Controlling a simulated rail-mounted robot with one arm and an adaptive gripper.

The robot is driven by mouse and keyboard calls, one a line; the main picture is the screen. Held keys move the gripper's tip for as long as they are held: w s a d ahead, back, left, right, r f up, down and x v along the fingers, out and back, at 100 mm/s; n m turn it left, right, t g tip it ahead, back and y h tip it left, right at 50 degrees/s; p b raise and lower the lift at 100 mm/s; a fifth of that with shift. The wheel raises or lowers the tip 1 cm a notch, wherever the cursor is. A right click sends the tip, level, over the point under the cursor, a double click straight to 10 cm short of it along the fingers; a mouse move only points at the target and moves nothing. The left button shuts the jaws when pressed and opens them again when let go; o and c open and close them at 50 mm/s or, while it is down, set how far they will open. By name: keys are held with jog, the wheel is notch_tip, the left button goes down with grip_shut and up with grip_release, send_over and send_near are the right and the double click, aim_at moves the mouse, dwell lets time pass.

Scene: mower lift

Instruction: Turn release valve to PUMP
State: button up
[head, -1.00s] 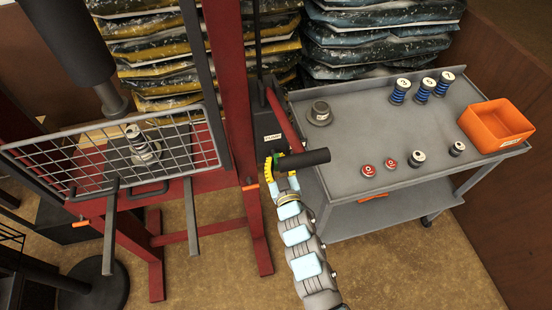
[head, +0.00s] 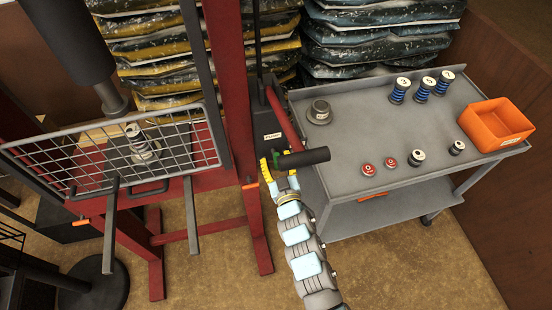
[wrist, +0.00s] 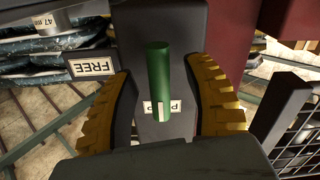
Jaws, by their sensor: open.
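The green release valve handle (wrist: 158,80) stands between the two yellow-padded fingers of my gripper (wrist: 166,105) in the wrist view. The gripper is open, with a gap visible on each side of the handle. A partly covered label (wrist: 163,107) lies behind the handle's lower end; only "P" letters show. A FREE label (wrist: 93,66) sits to the left of the handle, beyond the left finger. In the head view, my gripper (head: 278,170) is at the pump of the red press, and the green handle (head: 276,155) is a small, partly hidden patch.
The black grip (head: 303,158) of the red pump lever (head: 283,118) passes close to my gripper. The red press frame (head: 228,90) and wire guard (head: 110,155) stand to the left. A grey cart (head: 340,165) with springs and an orange bin (head: 496,125) is on the right.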

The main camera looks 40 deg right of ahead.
jog(key=v, duration=1.2)
jog(key=shift+w, duration=0.1)
dwell(0.6)
